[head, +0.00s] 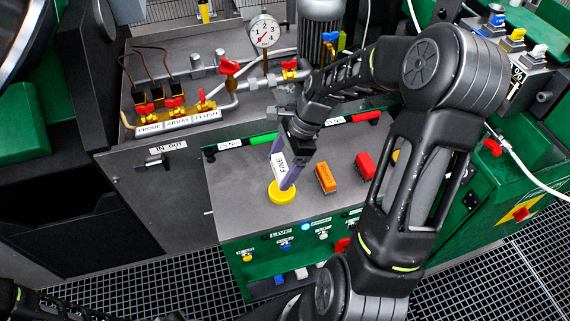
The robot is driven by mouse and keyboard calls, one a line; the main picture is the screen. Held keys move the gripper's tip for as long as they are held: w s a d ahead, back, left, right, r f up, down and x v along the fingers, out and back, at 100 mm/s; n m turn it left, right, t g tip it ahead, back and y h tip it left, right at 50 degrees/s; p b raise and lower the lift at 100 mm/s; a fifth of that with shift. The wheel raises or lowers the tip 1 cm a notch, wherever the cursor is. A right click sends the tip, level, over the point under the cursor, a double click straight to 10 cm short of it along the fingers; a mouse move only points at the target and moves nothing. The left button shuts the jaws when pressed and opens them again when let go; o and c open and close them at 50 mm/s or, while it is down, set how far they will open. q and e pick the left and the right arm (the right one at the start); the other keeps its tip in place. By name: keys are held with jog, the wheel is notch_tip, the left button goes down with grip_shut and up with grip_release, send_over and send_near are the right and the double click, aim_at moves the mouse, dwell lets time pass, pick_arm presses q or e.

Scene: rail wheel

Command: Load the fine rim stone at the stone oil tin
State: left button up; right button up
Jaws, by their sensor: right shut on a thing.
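The fine rim stone (279,163) is a purple-grey bar with a white label reading FINE. My right gripper (298,146) is shut on its upper part and holds it tilted. The stone's lower end is right over the round yellow tin (283,195), which stands on the grey bench top. I cannot tell whether the stone's end touches the tin. My right arm comes in from the right and covers part of the bench. Dark parts of my left arm show at the bottom left; its gripper is not in view.
An orange block (325,178) and a red block (365,166) lie right of the tin on the bench top (235,180). Red-handled valves (172,103) and a pressure gauge (264,32) stand behind. Buttons (286,246) line the green front panel.

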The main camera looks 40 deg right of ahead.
aim_at(277, 191)
notch_tip(277, 191, down, 6)
jog(key=b, duration=0.5)
dwell(0.4)
jog(key=shift+f+b, duration=0.35)
jog(key=shift+f, duration=0.15)
dwell(1.0)
jog(key=shift+s+f, duration=0.1)
jog(key=shift+s, duration=0.05)
dwell(1.2)
notch_tip(277, 191, up, 7)
jog(key=p, duration=0.6)
dwell(0.9)
